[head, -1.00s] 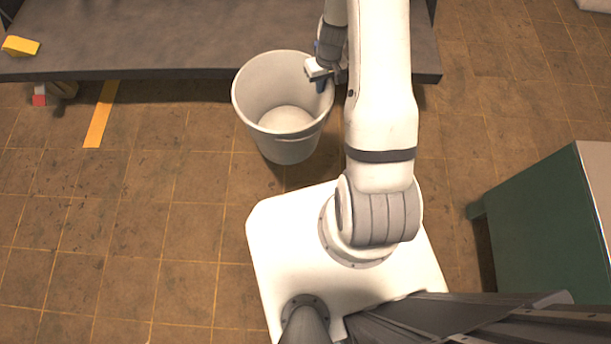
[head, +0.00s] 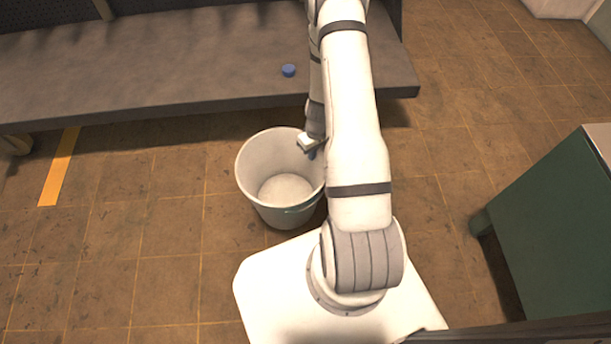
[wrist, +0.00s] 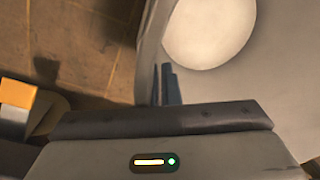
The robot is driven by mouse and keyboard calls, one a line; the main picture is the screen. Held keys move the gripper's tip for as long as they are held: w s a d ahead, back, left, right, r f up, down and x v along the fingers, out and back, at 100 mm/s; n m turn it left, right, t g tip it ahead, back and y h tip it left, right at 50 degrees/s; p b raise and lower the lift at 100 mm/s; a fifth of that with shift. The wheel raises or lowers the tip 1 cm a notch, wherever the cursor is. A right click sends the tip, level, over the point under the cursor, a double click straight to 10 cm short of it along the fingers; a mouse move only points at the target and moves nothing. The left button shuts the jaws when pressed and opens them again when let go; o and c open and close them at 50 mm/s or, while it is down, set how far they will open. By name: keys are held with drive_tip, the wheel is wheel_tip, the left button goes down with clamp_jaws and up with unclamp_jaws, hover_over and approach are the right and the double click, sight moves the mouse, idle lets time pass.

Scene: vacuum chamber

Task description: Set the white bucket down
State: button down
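The white bucket (head: 262,211) is upright in front of the dark bench, close to my white base. My gripper (head: 309,152) is at the right side of its rim, partly hidden by my arm in the head view. In the wrist view, my narrow blue fingers (wrist: 166,85) are close together at the bucket's wall (wrist: 151,40), with the rim between them. The bucket's pale round bottom (wrist: 208,28) shows in the wrist view, and the inside looks empty. I cannot tell whether its underside touches the floor.
The dark bench (head: 150,75) runs across the back, with a small blue cap (head: 289,70) on it. A green cabinet (head: 550,215) stands at the right. An orange strip (head: 60,168) lies on the tiled floor (head: 150,240), which is clear at the left.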

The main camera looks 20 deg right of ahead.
sight(313, 162)
drive_tip(key=shift+f+b, duration=1.05)
drive_tip(key=shift+f, duration=1.85)
drive_tip(key=c, duration=2.1)
unclamp_jaws()
drive_tip(key=o, duration=0.5)
drive_tip(key=shift+c, duration=0.2)
